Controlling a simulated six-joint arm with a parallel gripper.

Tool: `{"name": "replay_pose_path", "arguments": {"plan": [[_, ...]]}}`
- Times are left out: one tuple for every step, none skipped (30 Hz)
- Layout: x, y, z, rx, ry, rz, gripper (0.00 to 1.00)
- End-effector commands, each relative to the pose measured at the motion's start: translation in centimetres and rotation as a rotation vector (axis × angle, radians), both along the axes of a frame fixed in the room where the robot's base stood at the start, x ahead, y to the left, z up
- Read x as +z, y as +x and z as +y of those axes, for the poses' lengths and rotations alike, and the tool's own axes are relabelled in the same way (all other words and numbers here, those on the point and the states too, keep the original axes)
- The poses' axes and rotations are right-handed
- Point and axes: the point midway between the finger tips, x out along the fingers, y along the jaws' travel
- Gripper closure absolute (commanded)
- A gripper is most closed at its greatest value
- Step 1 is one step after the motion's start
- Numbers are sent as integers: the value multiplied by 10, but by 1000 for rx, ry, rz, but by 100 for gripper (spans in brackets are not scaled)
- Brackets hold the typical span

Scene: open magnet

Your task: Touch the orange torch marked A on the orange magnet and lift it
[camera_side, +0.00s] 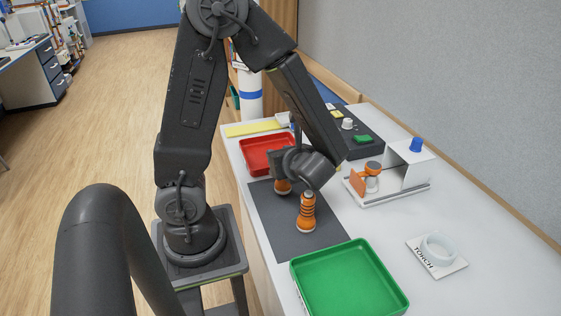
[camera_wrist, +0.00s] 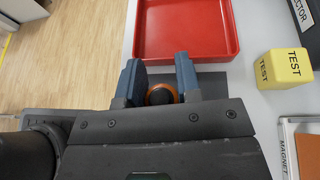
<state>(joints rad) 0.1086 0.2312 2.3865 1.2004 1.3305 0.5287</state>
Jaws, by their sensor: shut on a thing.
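My gripper (camera_side: 281,176) is shut on an orange torch (camera_side: 283,188), which stands upright over the dark mat. In the wrist view the torch's dark round end with an orange rim (camera_wrist: 161,94) shows between the two blue fingers. My gripper hides its upper part, and I cannot tell whether its base touches the mat. A second orange torch (camera_side: 306,213) stands upright on the mat, nearer the side camera. I cannot read a letter on either torch. The orange magnet plate (camera_side: 357,183) is on the white stand to the right, and its edge shows in the wrist view (camera_wrist: 308,153).
The red tray (camera_side: 262,165) lies just beyond my gripper. The green tray (camera_side: 348,284) is at the front. A yellow TEST cube (camera_wrist: 284,68) is right of the red tray. A white ring on a TORCH plate (camera_side: 437,256) is at the right.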

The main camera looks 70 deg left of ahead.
Motion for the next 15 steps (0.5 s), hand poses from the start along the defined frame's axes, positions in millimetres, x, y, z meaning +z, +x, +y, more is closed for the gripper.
{"name": "replay_pose_path", "arguments": {"plan": [[5,0,0,1,-1,-4,100],[9,0,0,1,0,-6,100],[14,0,0,0,-1,-6,100],[18,0,0,1,-1,-8,100],[23,0,0,1,0,-7,100],[30,0,0,1,0,-10,100],[35,0,0,1,-1,-10,100],[40,0,0,1,-1,-10,100],[48,0,0,1,-1,-10,100],[53,0,0,1,-1,-11,100],[58,0,0,1,-1,-11,100],[65,0,0,1,-1,-8,100],[69,0,0,1,-1,-7,100],[73,0,0,1,-1,-7,100],[79,0,0,0,0,-6,100]]}}
